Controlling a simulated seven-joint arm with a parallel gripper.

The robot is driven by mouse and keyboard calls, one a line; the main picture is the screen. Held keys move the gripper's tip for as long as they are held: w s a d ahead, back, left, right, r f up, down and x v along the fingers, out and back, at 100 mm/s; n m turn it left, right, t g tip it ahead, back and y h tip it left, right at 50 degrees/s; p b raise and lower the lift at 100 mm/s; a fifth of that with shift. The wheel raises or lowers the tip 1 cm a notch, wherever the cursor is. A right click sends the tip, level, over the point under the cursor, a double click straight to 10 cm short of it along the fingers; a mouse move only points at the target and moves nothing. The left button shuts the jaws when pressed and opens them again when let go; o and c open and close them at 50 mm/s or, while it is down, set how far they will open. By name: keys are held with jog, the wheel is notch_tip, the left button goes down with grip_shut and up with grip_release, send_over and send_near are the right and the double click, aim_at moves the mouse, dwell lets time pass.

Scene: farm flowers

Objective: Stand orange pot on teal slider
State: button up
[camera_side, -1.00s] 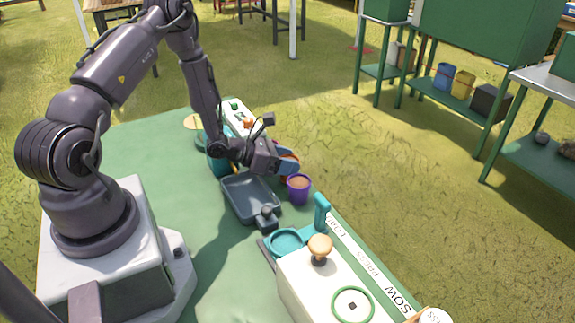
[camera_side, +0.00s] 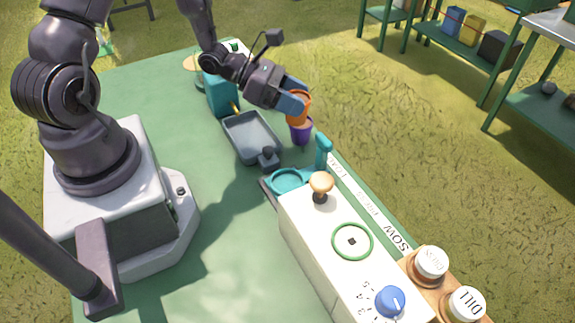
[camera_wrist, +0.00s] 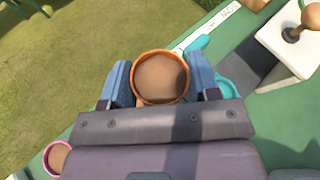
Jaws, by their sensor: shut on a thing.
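My gripper (camera_side: 291,101) is shut on the orange pot (camera_side: 302,97), with a blue finger on each side of it. In the wrist view the orange pot (camera_wrist: 161,78) sits upright between the fingers, filled with brown soil. In the side view the pot is up by the purple pot (camera_side: 301,134), just above or behind it; I cannot tell the gap. The teal slider (camera_side: 288,181) has a round ring-like seat and an upright teal handle (camera_side: 323,152). It is empty, nearer the camera than my gripper. Part of it shows in the wrist view (camera_wrist: 229,88).
A grey tray (camera_side: 236,144) lies left of the purple pot. The white machine with a wooden knob (camera_side: 321,184), green ring (camera_side: 352,241) and blue dial (camera_side: 390,301) adjoins the slider. Labelled jars (camera_side: 430,264) stand at the front right. A teal box (camera_side: 221,94) stands behind the tray.

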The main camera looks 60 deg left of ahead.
jog(key=s+d+m+g+h, duration=0.35)
jog(key=s+d, duration=0.25)
jog(key=d, duration=0.2)
send_over(286, 184)
jog(key=shift+m+g, duration=0.25)
jog(key=shift+m, duration=0.2)
jog(key=shift+f, duration=3.75)
jog(key=shift+f, duration=0.1)
jog(key=o, duration=0.9)
jog(key=shift+o, duration=0.2)
